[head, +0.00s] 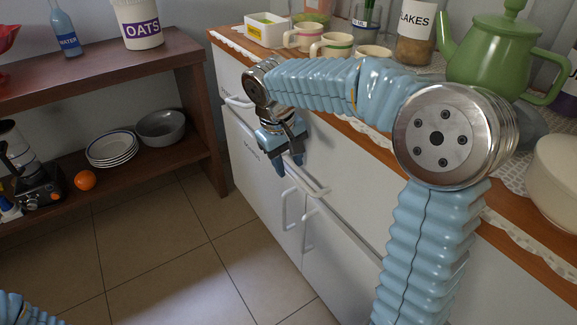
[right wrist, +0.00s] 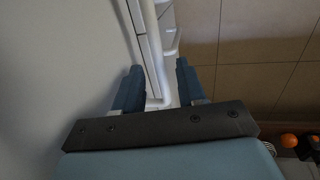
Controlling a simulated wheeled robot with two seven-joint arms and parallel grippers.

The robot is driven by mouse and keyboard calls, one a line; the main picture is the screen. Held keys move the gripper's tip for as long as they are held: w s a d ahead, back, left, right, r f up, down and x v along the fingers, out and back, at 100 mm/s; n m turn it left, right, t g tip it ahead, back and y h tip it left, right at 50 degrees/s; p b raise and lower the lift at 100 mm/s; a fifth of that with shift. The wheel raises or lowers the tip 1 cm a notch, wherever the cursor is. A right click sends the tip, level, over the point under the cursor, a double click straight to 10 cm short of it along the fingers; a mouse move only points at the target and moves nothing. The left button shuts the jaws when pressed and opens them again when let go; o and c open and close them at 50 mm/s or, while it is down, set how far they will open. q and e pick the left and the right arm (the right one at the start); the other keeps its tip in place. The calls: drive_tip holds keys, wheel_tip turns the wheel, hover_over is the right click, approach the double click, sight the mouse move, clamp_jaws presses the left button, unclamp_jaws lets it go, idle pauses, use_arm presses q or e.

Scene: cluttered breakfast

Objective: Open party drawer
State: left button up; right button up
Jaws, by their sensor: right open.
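The white cabinet (head: 262,175) on the right has drawers and doors with white bar handles. Small labels on its front are too small to read, so I cannot tell which drawer is the party one. A horizontal drawer handle (head: 308,180) sits just right of and below my right gripper (head: 289,164). That gripper is open and points down close to the cabinet front. In the right wrist view a white handle (right wrist: 154,60) runs into the gap between the open fingers (right wrist: 160,84); I cannot tell whether they touch it. The drawer with this handle looks shut. My left gripper is out of view.
The counter above holds mugs (head: 330,45), a flakes jar (head: 415,30) and a green teapot (head: 505,50), partly behind my right arm. A brown shelf (head: 110,180) with plates (head: 112,147), a bowl (head: 160,127) and an orange (head: 85,180) stands left. The tiled floor (head: 170,240) between is clear.

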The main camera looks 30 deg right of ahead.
drive_tip(key=shift+d+f, duration=0.1)
drive_tip(key=shift+f, duration=0.35)
drive_tip(key=shift+c, duration=0.4)
clamp_jaws()
